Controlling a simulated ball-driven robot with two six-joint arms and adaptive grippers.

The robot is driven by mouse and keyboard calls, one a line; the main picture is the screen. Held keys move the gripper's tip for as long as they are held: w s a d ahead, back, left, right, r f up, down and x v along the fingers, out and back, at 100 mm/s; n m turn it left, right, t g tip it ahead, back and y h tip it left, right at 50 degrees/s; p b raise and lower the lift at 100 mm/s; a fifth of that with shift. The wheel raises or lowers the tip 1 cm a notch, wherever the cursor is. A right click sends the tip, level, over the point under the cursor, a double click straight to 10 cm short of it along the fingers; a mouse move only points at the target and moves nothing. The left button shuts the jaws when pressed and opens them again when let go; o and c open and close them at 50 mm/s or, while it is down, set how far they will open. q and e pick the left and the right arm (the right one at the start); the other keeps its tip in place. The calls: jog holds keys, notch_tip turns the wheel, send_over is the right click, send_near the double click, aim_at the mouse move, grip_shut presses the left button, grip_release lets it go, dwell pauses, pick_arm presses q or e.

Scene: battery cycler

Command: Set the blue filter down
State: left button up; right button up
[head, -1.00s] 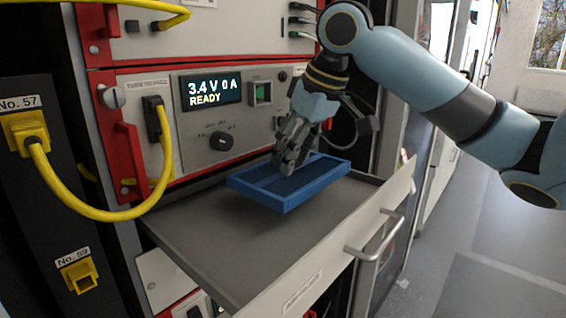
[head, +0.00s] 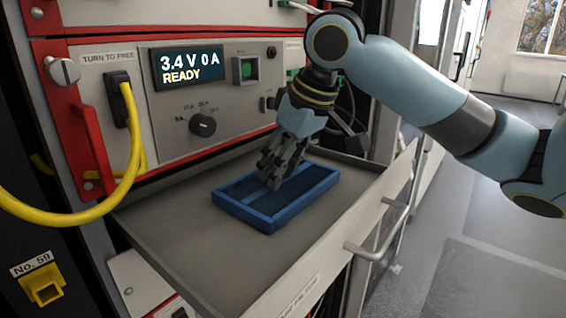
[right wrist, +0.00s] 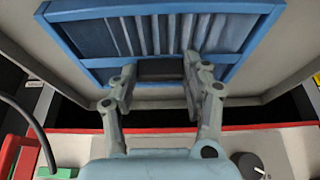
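The blue filter (head: 275,213) is a rectangular blue frame with a dark pleated inside. In the head view it lies level in the open grey drawer, apparently on its floor. My right gripper (head: 270,175) reaches down to the filter's rear side. In the right wrist view the fingers (right wrist: 158,78) stand on both sides of a dark grip block (right wrist: 160,70) on the filter's near edge and seem to touch it. The filter also shows there with its pleats (right wrist: 150,35). The fingertips are partly hidden in the head view. My left gripper is out of view.
The drawer (head: 190,230) has bare floor left of and in front of the filter. Its front panel has a handle (head: 378,240). Behind stands the cycler panel with a lit display (head: 189,67) and knob (head: 203,125). A yellow cable (head: 128,190) loops at left.

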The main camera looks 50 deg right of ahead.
jog(key=o, duration=0.4)
jog(key=shift+w+d, duration=0.1)
jog(key=shift+w, duration=0.05)
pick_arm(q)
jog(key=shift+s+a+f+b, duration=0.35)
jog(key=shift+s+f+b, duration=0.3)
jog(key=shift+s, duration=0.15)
pick_arm(e)
jog(key=shift+v, duration=6.15)
